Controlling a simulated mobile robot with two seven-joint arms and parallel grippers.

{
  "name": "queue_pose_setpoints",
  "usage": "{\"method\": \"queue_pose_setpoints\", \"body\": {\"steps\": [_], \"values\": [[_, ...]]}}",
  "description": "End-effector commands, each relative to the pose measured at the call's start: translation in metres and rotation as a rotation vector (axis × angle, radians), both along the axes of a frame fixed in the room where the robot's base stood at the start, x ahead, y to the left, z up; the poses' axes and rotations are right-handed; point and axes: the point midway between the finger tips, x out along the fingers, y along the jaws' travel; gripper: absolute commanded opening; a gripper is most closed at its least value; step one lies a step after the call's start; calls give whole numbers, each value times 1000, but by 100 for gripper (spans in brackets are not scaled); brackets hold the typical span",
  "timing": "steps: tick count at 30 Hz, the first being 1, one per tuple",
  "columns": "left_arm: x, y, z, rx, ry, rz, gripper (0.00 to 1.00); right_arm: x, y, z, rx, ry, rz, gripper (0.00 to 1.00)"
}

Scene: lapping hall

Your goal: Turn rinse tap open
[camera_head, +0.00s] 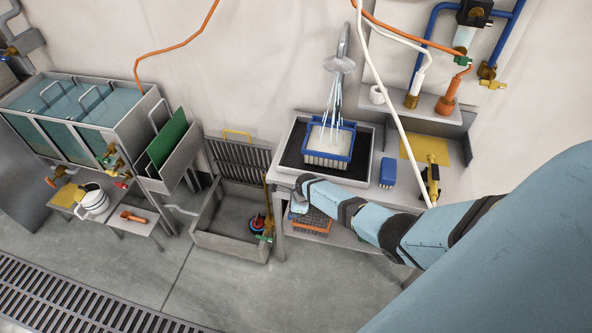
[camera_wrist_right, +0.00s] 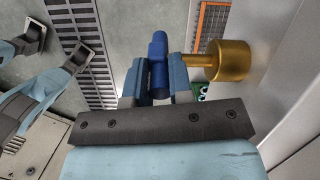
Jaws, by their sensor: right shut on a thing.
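In the right wrist view, my right gripper (camera_wrist_right: 158,82) is shut around a dark blue tap handle (camera_wrist_right: 158,62). A brass tap body (camera_wrist_right: 230,60) sits just right of the fingers. In the head view my right gripper (camera_head: 299,197) is at the front edge of the sink bench, and the tap handle is hidden there. A shower head (camera_head: 340,65) sprays water into a blue basket (camera_head: 343,158) in the black-lined sink (camera_head: 294,155). My left gripper (camera_wrist_right: 57,48) shows at the left of the wrist view, its fingers apart and empty.
A floor grate (camera_head: 60,298) runs along the lower left.

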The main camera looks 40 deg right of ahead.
Motion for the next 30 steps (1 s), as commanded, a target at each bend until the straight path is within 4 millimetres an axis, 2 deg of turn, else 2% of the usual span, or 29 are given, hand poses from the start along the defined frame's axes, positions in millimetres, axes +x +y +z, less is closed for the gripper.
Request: {"method": "queue_pose_setpoints", "body": {"steps": [12,29,30], "values": [[3,-2,-2,-10,4,12,34,4,4,0,-123,146,1,0],[3,-2,1,-9,-2,9,34,4,5,0,-140,166,1,0],[3,-1,1,-9,-2,9,34,4,5,0,-140,166,1,27]]}}
